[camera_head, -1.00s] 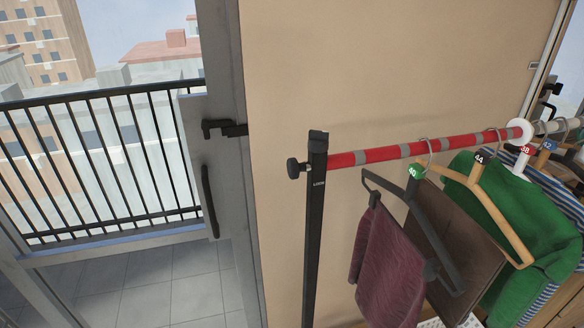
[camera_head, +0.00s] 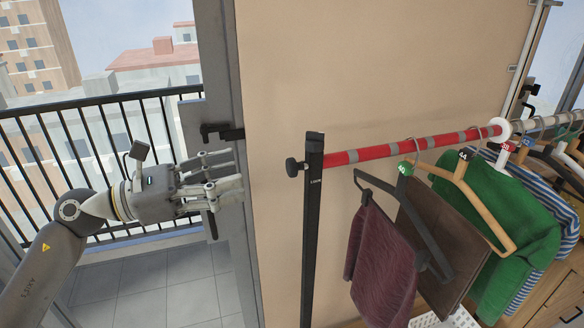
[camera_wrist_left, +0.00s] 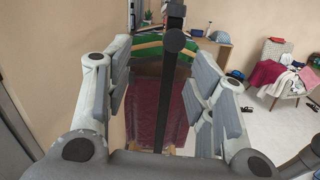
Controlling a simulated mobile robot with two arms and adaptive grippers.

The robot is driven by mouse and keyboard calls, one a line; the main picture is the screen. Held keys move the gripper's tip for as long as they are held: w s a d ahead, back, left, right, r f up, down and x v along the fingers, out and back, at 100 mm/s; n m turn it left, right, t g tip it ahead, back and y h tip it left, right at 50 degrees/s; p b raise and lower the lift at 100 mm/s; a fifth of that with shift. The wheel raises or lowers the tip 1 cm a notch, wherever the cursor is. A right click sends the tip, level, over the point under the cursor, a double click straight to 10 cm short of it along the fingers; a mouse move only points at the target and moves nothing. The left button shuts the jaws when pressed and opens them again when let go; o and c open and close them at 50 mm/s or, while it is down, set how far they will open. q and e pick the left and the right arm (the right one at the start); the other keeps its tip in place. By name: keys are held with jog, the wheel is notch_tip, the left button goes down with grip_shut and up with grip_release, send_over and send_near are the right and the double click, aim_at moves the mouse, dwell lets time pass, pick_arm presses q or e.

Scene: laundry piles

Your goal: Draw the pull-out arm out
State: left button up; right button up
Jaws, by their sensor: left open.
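The pull-out arm appears to be the red and grey banded rail (camera_head: 400,149) of a clothes rack, running right to a white ring (camera_head: 499,131). Its left end meets a black upright post (camera_head: 312,220) with a black knob (camera_head: 293,167). My left gripper (camera_head: 238,172) is open and empty, left of the knob and apart from it in the head view. In the left wrist view the post (camera_wrist_left: 172,85) and the knob (camera_wrist_left: 174,41) show between the spread fingers, beyond them. My right gripper is out of view.
A maroon cloth (camera_head: 380,252), brown trousers (camera_head: 436,245) and a green garment (camera_head: 522,215) hang from numbered hangers under the rail. A beige wall (camera_head: 390,70) stands behind. A balcony door frame (camera_head: 222,90) is at left. The wrist view shows a laundry-laden chair (camera_wrist_left: 283,76).

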aim_at(288, 168)
pick_arm(q)
jog(key=d+p, duration=0.2)
jog(key=d, duration=0.1)
jog(key=w+d+m+p, duration=0.1)
jog(key=d+p, duration=0.1)
jog(key=d, duration=0.1)
jog(key=d+r+m+p, duration=0.1)
jog(key=d, duration=0.3)
jog(key=shift+w+d+g+p, duration=0.1)
jog(key=shift+w+g+p, duration=0.15)
jog(key=shift+g+p, duration=0.15)
jog(key=shift+w+d, duration=0.1)
jog(key=shift+d, duration=0.3)
jog(key=shift+f, duration=0.1)
grip_shut()
